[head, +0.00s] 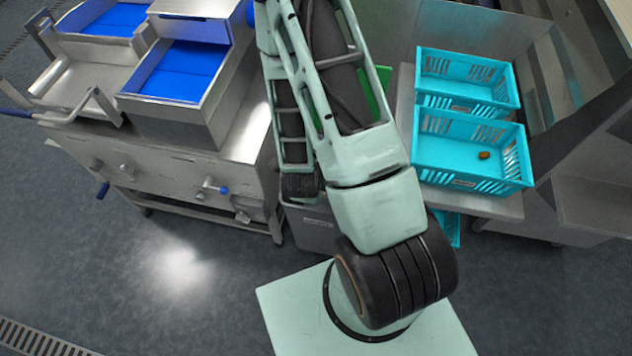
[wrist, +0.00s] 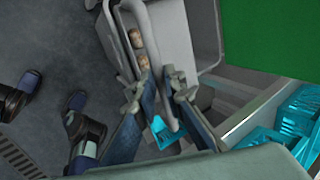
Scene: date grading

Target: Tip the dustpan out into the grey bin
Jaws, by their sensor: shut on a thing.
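My gripper (wrist: 157,86) shows in the wrist view, its two fingers closed on a grey bar that looks like the dustpan's handle. The grey dustpan (wrist: 121,48) extends beyond the fingers toward the top of the picture, with brown date-like pieces lying in it. The grey bin (wrist: 208,32) shows beside and behind it, up against the pan in the picture; I cannot tell the height between them. In the head view the bin (head: 312,232) stands on the floor, mostly hidden behind my arm. My gripper and the dustpan are hidden there.
Turquoise crates (head: 468,178) stand at the right; the front one holds a brown date. A steel machine (head: 190,170) with blue trays stands at the left. A green surface (wrist: 270,45) lies right of the bin. Dark shapes with blue parts (wrist: 80,115) stand left; the floor between is open.

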